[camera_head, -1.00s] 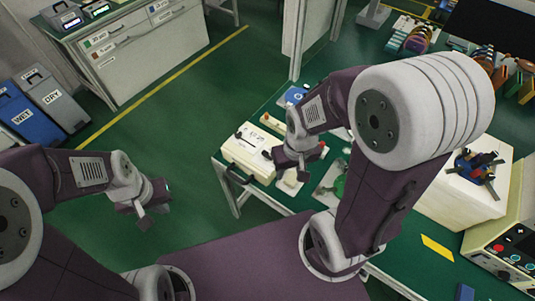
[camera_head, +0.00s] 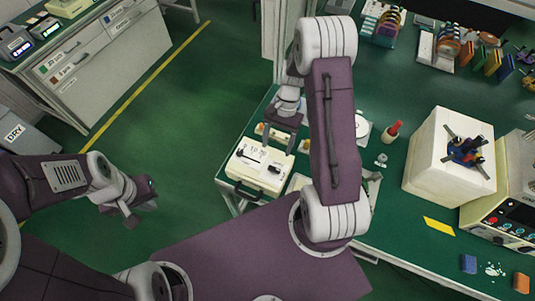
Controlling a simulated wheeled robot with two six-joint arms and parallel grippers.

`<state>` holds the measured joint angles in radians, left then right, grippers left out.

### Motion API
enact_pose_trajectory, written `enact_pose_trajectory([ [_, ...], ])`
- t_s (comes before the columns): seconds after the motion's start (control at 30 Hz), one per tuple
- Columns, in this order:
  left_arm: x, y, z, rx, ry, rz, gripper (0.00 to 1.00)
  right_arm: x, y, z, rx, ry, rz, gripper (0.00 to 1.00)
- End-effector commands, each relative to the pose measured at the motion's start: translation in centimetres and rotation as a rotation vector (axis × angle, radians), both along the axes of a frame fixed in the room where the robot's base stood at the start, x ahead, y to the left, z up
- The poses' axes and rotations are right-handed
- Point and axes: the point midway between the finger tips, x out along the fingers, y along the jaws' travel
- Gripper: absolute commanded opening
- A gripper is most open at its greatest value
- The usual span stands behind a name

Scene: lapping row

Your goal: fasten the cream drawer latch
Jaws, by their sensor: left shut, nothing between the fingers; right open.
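The cream drawer box (camera_head: 256,180) sits at the left end of the green bench. It has a dark handle (camera_head: 246,193) on its front, and a dark slot and small dark knobs on top. I cannot tell at this size which small part is the latch or how it is set. My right gripper (camera_head: 279,149) is open, pointing down over the back part of the box top; I cannot tell whether it touches. It hides part of the top. My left gripper (camera_head: 133,216) is shut and empty, over the floor left of the bench.
A red-handled tool (camera_head: 392,131) stands on the bench right of my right arm. A large cream block (camera_head: 440,165) and a control unit (camera_head: 505,215) stand further right. Racks of coloured parts line the back. Open green floor lies left of the bench.

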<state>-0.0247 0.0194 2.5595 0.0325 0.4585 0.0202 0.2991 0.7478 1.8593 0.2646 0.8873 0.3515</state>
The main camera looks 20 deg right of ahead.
Motion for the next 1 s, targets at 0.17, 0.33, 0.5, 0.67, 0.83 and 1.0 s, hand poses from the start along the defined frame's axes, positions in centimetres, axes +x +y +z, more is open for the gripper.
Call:
enact_pose_trajectory([
  [0.17, 0.0, 0.0, 0.2, 0.000, 0.001, 0.000, 0.00, -0.3, -0.3, -0.2, 0.002, 0.006, -0.013, 0.65],
  [0.33, 0.0, 0.0, 0.6, 0.000, 0.001, 0.000, 0.00, -1.2, 0.6, -2.7, 0.003, 0.010, -0.009, 0.65],
  [0.5, 0.0, 0.0, 1.0, 0.000, 0.000, 0.000, 0.00, -2.1, 1.6, -6.0, 0.002, 0.009, -0.008, 0.65],
  [0.67, 0.0, 0.0, 1.2, 0.000, 0.000, 0.000, 0.00, -2.5, 2.2, -7.9, 0.001, 0.006, -0.009, 0.65],
  [0.83, 0.0, 0.0, 1.2, 0.000, 0.000, 0.000, 0.00, -2.6, 2.3, -8.4, -0.001, 0.003, -0.010, 0.65],
  [1.0, 0.0, 0.0, 1.2, 0.000, 0.000, 0.000, 0.00, -2.5, 2.3, -8.3, -0.001, 0.003, -0.009, 0.57],
])
